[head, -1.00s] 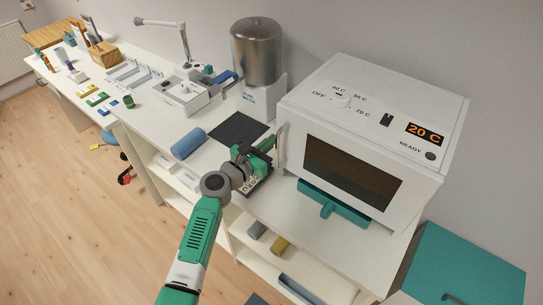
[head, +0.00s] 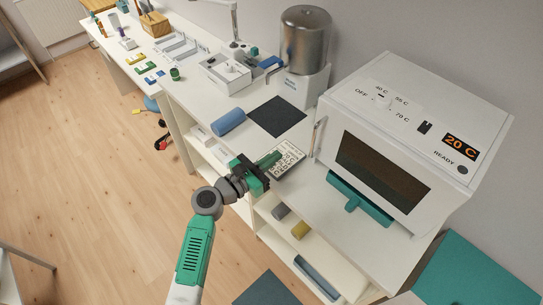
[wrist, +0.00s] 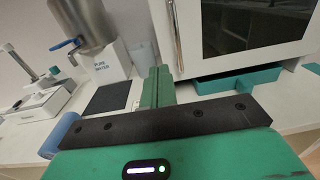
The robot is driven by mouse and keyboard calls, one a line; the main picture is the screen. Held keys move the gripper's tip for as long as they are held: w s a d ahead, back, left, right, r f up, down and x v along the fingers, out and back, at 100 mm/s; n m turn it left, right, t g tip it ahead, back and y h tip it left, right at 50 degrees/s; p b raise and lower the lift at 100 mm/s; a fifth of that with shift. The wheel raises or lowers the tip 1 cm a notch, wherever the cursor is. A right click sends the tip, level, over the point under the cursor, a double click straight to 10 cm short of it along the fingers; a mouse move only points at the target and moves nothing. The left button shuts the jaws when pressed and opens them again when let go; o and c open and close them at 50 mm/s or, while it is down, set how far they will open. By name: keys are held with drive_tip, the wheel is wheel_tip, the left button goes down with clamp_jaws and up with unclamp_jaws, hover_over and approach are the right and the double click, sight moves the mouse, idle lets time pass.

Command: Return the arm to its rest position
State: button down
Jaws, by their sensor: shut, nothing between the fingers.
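My gripper (head: 268,161) is green and black and is shut with nothing in it. In the head view it is above the front edge of the white bench, left of the white oven (head: 420,130). In the wrist view its fingers (wrist: 157,88) are pressed together and point toward the bench and the oven's handle side. My arm (head: 195,245) reaches up from the bottom of the head view, bent at the grey joint.
The oven reads 20 C, its door looks shut, and a teal tray (head: 352,191) sits below it. A blue roll (head: 228,121), a dark mat (head: 277,117), a printed card (head: 287,158) and a metal tank (head: 305,42) stand nearby. Floor left of my arm is clear.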

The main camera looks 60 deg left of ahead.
drive_tip(key=shift+s, duration=0.1)
idle(0.3)
drive_tip(key=w+d+r+n+t+y, duration=0.2)
drive_tip(key=d+r+n, duration=0.25)
drive_tip(key=r, duration=0.65)
drive_tip(key=w+d+r+n+t+y, duration=0.2)
drive_tip(key=w+d+r+n, duration=0.15)
drive_tip(key=r+n, duration=0.45)
drive_tip(key=w+d+r+n+t+y, duration=0.25)
drive_tip(key=d+r, duration=0.25)
drive_tip(key=r, duration=0.8)
drive_tip(key=s+d+r+n+h, duration=0.3)
drive_tip(key=d+r+n, duration=0.3)
drive_tip(key=d, duration=0.4)
drive_tip(key=s+d+r+n+t+h, duration=0.1)
drive_tip(key=s+d+r+n+h, duration=0.15)
drive_tip(key=d+r+n, duration=0.4)
drive_tip(key=s+d+r+n+h, duration=0.35)
drive_tip(key=d+n, duration=0.25)
drive_tip(key=d, duration=0.7)
wheel_tip(320, 180, up, 21)
drive_tip(key=p, duration=2)
drive_tip(key=shift+w+d+r+h, duration=0.15)
drive_tip(key=shift+d+h, duration=0.3)
